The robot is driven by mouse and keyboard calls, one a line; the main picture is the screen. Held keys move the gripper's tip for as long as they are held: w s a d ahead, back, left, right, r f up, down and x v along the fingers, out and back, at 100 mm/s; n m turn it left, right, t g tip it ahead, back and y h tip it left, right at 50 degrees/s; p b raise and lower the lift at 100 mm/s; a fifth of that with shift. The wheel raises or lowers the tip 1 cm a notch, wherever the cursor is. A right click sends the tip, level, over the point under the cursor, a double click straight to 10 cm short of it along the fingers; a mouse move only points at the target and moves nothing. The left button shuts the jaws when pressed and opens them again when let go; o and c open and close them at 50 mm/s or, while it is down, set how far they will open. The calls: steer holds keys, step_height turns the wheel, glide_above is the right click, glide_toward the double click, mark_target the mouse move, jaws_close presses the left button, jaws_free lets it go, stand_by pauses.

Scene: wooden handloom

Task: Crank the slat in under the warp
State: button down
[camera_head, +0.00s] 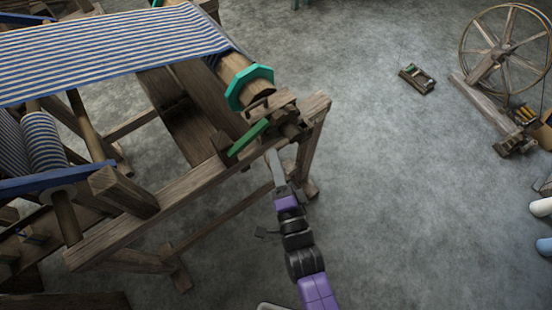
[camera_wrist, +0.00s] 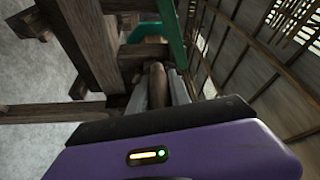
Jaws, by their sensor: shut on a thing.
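The striped warp (camera_head: 110,50) is stretched over the loom's top and runs onto a wooden beam (camera_head: 232,66) with a green octagonal flange (camera_head: 240,90). Below the flange is a green crank arm (camera_head: 248,138), which also shows in the wrist view (camera_wrist: 172,35). My gripper (camera_head: 271,156) is at the loom's right corner, beside the crank. In the wrist view its fingers are closed around a brown wooden crank handle (camera_wrist: 157,88). In the head view the handle is hidden by my gripper. I cannot pick out the slat.
The loom's wooden side rail (camera_head: 165,210) and corner post (camera_head: 312,145) stand close to my gripper. A striped roll (camera_head: 44,142) lies at the left. A spinning wheel (camera_head: 505,55) and a small wooden tool (camera_head: 417,78) are on the floor. The floor right of the loom is mostly clear.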

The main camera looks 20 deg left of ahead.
steer(key=shift+a+r+m+p, duration=0.15)
steer(key=shift+r+m+p, duration=0.25)
steer(key=shift+r, duration=0.3)
steer(key=c, duration=1.2)
jaws_free()
steer(key=shift+f, duration=0.2)
steer(key=shift+s+d, duration=0.2)
steer(key=v, duration=0.7)
steer(key=shift+b, duration=0.45)
steer(key=shift+s+d+r, duration=0.1)
steer(key=shift+r, duration=0.05)
